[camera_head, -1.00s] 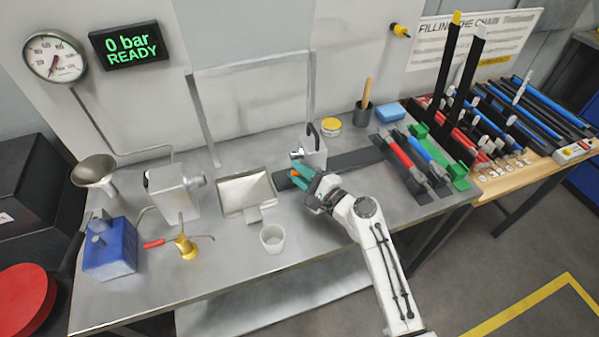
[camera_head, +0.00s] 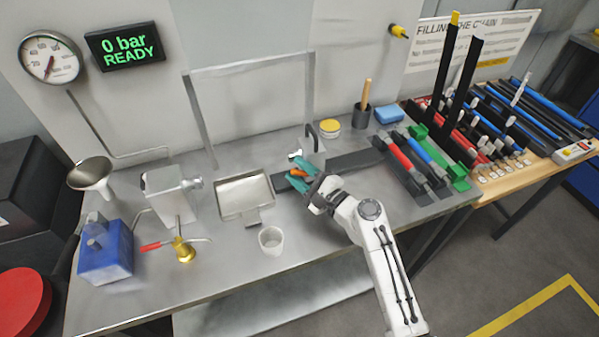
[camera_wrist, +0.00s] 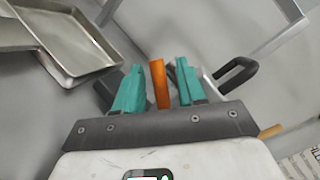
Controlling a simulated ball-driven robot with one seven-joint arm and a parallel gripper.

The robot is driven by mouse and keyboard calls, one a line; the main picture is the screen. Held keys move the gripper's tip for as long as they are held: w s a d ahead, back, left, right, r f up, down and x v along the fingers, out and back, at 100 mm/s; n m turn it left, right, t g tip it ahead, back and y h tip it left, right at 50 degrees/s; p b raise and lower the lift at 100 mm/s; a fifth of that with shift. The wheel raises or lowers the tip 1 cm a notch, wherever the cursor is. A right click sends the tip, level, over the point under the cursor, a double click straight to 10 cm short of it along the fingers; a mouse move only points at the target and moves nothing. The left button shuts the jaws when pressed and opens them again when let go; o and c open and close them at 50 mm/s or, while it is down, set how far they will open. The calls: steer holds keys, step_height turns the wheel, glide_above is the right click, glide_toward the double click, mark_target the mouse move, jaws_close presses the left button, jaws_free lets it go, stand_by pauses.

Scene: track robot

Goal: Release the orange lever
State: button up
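The orange lever (camera_wrist: 160,84) stands between the two teal fingers of my gripper (camera_wrist: 159,88) in the wrist view. A narrow gap shows on each side of it, so the fingers are around it but apart from it. In the head view my gripper (camera_head: 301,173) is at the middle of the bench, beside the metal block with the black handle. The fingers are spread there, with a bit of the orange lever (camera_head: 299,174) showing between them. The lever's base is hidden by the gripper.
The black handle (camera_wrist: 238,75) stands close to the right finger. A metal tray (camera_head: 243,194) and a white cup (camera_head: 271,240) are left of my gripper. Red and blue parts (camera_head: 402,157) lie to the right. The display (camera_head: 125,46) reads 0 bar READY.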

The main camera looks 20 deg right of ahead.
steer(key=b+v, duration=0.1)
steer(key=v, duration=0.9)
steer(key=shift+s+d+b, duration=0.15)
steer(key=shift+s+b, duration=0.25)
steer(key=shift+w, duration=0.1)
